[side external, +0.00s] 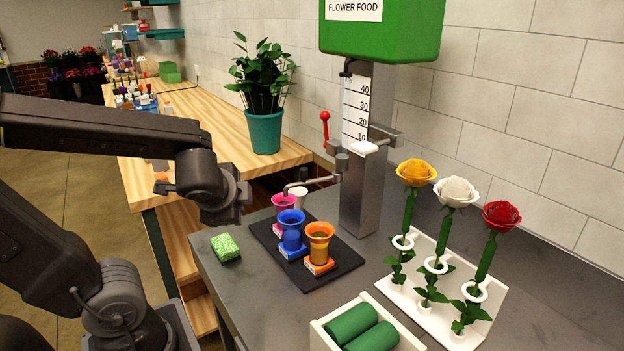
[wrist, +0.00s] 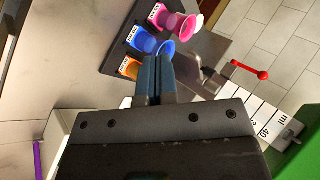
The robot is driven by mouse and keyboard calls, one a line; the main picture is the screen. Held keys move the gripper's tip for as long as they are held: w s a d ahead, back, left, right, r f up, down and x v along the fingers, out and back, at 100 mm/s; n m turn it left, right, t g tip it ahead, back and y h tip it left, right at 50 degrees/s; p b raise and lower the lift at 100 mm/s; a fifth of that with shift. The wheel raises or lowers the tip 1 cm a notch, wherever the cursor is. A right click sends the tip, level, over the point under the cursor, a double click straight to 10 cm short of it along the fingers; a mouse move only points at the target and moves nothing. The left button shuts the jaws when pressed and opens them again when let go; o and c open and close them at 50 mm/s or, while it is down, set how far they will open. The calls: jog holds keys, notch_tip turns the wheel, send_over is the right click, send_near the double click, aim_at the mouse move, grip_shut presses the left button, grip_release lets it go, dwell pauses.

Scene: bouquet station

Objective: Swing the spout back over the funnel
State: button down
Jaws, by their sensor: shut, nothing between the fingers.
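The spout (side external: 312,182) is a thin grey pipe reaching left from the dispenser column, its tip bent down near the pink and blue funnels. I cannot tell whether the tip is over either one. The pink funnel (side external: 283,201), blue funnel (side external: 291,217) and orange funnel (side external: 320,231) stand in a row on a black tray (side external: 340,264). A white cup (side external: 299,192) is behind them. My gripper (side external: 240,198) is left of the funnels, apart from the spout. In the wrist view its fingers (wrist: 155,76) are shut and empty, partly covering the funnels' side.
The green flower food tank (side external: 382,35) sits on the grey column (side external: 368,190) with a red-knobbed lever (side external: 325,118). A green sponge block (side external: 226,247) lies left of the tray. A white rack (side external: 440,290) holds three roses at right. A potted plant (side external: 264,128) stands behind.

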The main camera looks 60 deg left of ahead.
jog(key=d+n+g+h, duration=0.1)
jog(key=d+n+h, duration=0.15)
jog(key=d, duration=0.35)
jog(key=m+g+y, duration=0.4)
jog(key=m+y, duration=0.9)
jog(key=m, duration=0.2)
send_near(306, 174)
jog(key=shift+n, duration=0.25)
jog(key=a, duration=0.7)
jog(key=shift+a+f, duration=0.25)
jog(key=shift+a, duration=0.15)
